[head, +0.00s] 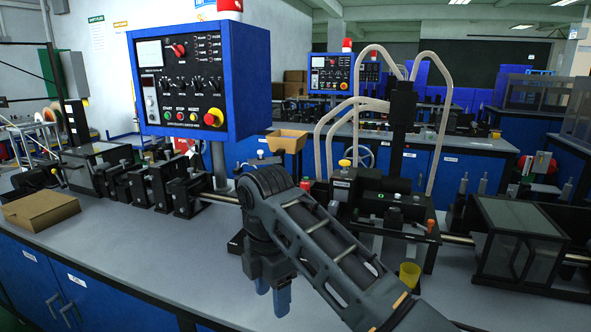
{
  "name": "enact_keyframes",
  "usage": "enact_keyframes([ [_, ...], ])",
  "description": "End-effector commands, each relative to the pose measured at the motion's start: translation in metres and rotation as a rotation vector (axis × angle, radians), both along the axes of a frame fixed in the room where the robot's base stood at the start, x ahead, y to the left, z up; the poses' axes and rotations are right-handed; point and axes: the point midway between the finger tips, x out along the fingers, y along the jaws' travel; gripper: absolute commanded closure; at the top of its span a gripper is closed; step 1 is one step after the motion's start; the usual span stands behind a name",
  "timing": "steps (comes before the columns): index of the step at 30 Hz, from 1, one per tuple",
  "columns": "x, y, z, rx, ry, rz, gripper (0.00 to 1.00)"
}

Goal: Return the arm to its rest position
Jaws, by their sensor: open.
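My arm reaches in from the lower right of the head view, over the front of the grey workbench (150,258). My gripper (273,299) points down at the lower middle, with its bluish fingertips near the bench's front edge. It is open, and nothing shows between the fingers. My wrist and forearm hide part of the bench and the machine base behind them.
A blue control panel (189,85) stands behind my arm at left. Black machine blocks (150,186) line the bench; a cardboard box (40,210) lies at left. A yellow cup (409,274) and a clear-covered unit (514,245) are at right. Bench front left is clear.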

Motion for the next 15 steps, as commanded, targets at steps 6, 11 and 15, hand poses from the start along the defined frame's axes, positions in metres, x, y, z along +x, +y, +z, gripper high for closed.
enact_keyframes([
  [6, -0.005, 0.004, -0.012, 0.028, -0.005, -0.019, 0.41],
  [11, -0.011, 0.009, -0.027, 0.065, -0.014, -0.048, 0.41],
  [15, -0.019, 0.015, -0.044, 0.107, -0.022, -0.085, 0.41],
])
